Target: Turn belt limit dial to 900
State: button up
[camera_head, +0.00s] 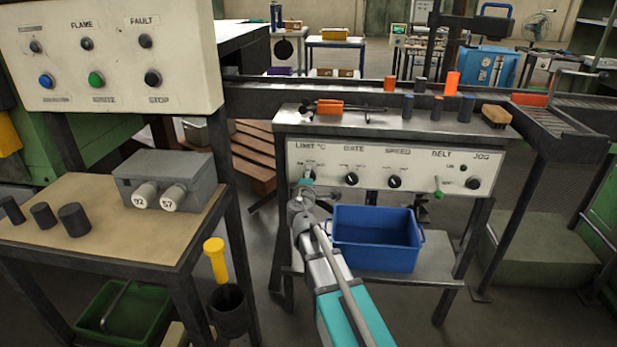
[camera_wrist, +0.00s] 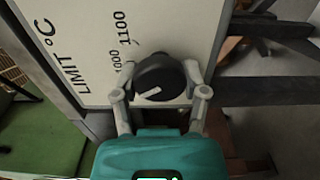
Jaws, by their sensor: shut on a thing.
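The limit dial (camera_wrist: 160,78) is a round black knob with a short white line on its face, under the "LIMIT °C" lettering. In the wrist view the printed numbers 1000 and 1100 show beside it; the rest of the scale, including 900, is hidden or too small to read. The white line lies slanted on the knob's face, left of its middle. My gripper (camera_wrist: 158,88) has one finger on each side of the knob and is shut on it. In the head view my gripper (camera_head: 306,184) is at the left end of the control panel (camera_head: 330,161), covering most of the dial.
A blue bin (camera_head: 376,240) stands on the shelf below, close right of my arm. A side table (camera_head: 100,235) stands left.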

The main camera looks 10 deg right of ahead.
jog(key=shift+w+n, duration=0.1)
jog(key=shift+n, duration=1.2)
jog(key=o, duration=1.2)
jog(key=shift+c, duration=0.2)
jog(key=v, duration=1.2)
